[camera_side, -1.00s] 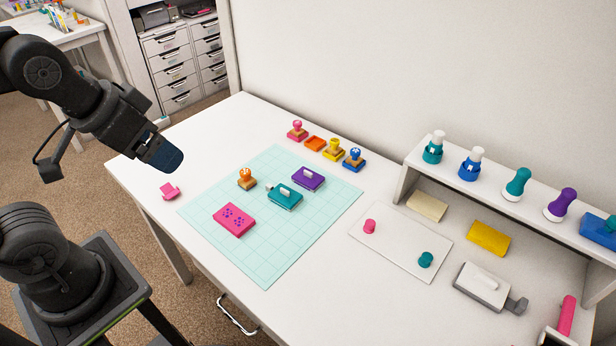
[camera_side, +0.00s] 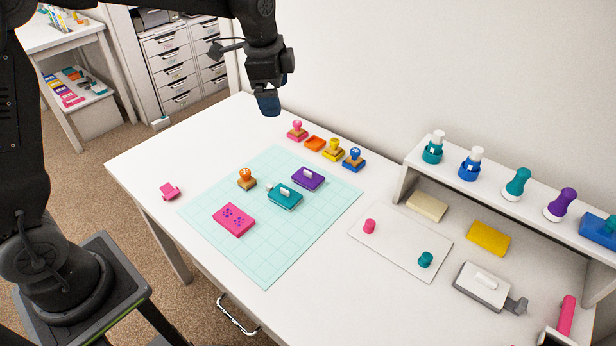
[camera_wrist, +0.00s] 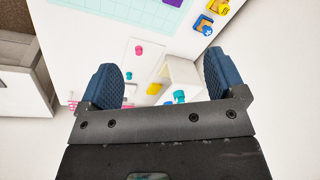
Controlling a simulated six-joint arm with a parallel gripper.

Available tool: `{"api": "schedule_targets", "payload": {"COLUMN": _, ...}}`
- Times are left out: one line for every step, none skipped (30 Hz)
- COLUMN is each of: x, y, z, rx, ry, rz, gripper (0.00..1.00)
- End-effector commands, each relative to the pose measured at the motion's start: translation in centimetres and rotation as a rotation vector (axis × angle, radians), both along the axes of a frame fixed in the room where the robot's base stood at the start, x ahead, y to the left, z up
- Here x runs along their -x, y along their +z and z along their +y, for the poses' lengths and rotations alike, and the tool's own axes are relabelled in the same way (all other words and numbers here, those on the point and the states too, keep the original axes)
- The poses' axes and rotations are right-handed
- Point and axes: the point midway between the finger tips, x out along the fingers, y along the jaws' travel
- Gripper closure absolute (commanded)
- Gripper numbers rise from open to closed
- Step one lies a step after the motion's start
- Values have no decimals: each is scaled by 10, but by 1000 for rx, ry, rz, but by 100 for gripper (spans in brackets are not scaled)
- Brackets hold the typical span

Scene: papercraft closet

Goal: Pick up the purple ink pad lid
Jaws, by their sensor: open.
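The purple ink pad lid (camera_side: 308,178), with a pale handle on top, sits at the upper right of the light teal grid mat (camera_side: 250,246) in the side view. In the wrist view a purple patch (camera_wrist: 172,3) at the top edge is probably the same pad, mostly cut off. My gripper (camera_side: 268,104) is above the far-left part of the table, behind the mat and well away from the purple lid. Its two blue fingers are spread with nothing between them in the wrist view (camera_wrist: 162,88).
A teal ink pad (camera_side: 285,195) lies just left of the purple one. An orange-topped stamp (camera_side: 246,179) and a pink pad (camera_side: 234,219) are also on the mat. Several stamps, including a blue one (camera_side: 355,160), stand behind it. A shelf (camera_side: 440,172) rises at right.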

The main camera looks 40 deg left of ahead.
Motion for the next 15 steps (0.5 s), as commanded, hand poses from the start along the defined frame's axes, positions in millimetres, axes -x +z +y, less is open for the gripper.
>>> {"api": "schedule_targets", "payload": {"x": -19, "y": -19, "z": 1, "rx": -10, "ry": -62, "rz": 31, "gripper": 11}}
{"api": "schedule_targets", "payload": {"x": -28, "y": -28, "z": 2, "rx": -16, "ry": -103, "rz": 44, "gripper": 11}}
{"api": "schedule_targets", "payload": {"x": -40, "y": -42, "z": 2, "rx": -23, "ry": -155, "rz": 61, "gripper": 11}}
{"api": "schedule_targets", "payload": {"x": -49, "y": -52, "z": 3, "rx": -28, "ry": -195, "rz": 73, "gripper": 11}}
{"api": "schedule_targets", "payload": {"x": -57, "y": -63, "z": 3, "rx": -32, "ry": -235, "rz": 86, "gripper": 11}}
{"api": "schedule_targets", "payload": {"x": -67, "y": -77, "z": 4, "rx": -36, "ry": -285, "rz": 102, "gripper": 11}}
{"api": "schedule_targets", "payload": {"x": -73, "y": -87, "z": 5, "rx": -38, "ry": -321, "rz": 114, "gripper": 11}}
{"api": "schedule_targets", "payload": {"x": -79, "y": -97, "z": 5, "rx": -40, "ry": -355, "rz": 123, "gripper": 11}}
{"api": "schedule_targets", "payload": {"x": -86, "y": -110, "z": 6, "rx": -43, "ry": -396, "rz": 136, "gripper": 11}}
{"api": "schedule_targets", "payload": {"x": -90, "y": -118, "z": 6, "rx": -44, "ry": -425, "rz": 144, "gripper": 11}}
{"api": "schedule_targets", "payload": {"x": -94, "y": -126, "z": 6, "rx": -45, "ry": -451, "rz": 150, "gripper": 11}}
{"api": "schedule_targets", "payload": {"x": -98, "y": -135, "z": 7, "rx": -46, "ry": -480, "rz": 159, "gripper": 11}}
{"api": "schedule_targets", "payload": {"x": -100, "y": -140, "z": 7, "rx": -46, "ry": -499, "rz": 164, "gripper": 11}}
{"api": "schedule_targets", "payload": {"x": -102, "y": -145, "z": 7, "rx": -47, "ry": -514, "rz": 168, "gripper": 11}}
{"api": "schedule_targets", "payload": {"x": -104, "y": -150, "z": 7, "rx": -47, "ry": -532, "rz": 173, "gripper": 11}}
